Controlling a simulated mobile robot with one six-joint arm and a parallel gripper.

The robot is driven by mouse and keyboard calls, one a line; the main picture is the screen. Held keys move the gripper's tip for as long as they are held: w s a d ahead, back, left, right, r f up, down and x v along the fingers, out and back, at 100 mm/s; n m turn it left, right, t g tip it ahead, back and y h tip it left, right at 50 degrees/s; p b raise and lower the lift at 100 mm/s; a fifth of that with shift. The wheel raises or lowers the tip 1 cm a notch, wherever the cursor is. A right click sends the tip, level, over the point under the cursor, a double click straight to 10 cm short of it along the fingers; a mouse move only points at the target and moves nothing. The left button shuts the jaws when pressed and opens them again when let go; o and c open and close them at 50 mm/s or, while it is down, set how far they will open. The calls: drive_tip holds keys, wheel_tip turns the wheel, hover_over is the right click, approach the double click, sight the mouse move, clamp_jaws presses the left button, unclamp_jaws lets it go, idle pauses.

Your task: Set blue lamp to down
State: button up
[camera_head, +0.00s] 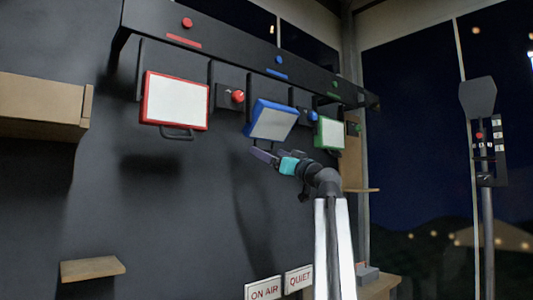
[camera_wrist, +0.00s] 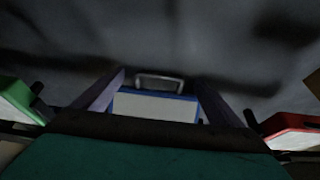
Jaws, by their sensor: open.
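The blue lamp (camera_head: 272,121) is a white panel in a blue frame, hung on the dark wall between the red and green lamps. It is tilted compared with the red lamp. My gripper (camera_head: 262,155) is just below its lower edge, with open, empty jaws. In the wrist view the blue lamp (camera_wrist: 155,105) lies between my two spread fingers (camera_wrist: 160,80). Its grey handle (camera_wrist: 159,83) shows near the fingertips. I cannot tell whether the fingers touch it.
The red lamp (camera_head: 176,101) hangs left and the green lamp (camera_head: 330,133) right, close to my arm. A red knob (camera_head: 238,96) and a blue knob (camera_head: 312,116) sit beside lamps. A black rail (camera_head: 235,50) runs above. The wall below is mostly clear.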

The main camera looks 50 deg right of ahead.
drive_tip(key=v, duration=0.9)
drive_tip(key=shift+s+b, duration=0.2)
drive_tip(key=shift+b, duration=0.1)
drive_tip(key=shift+c, duration=0.4)
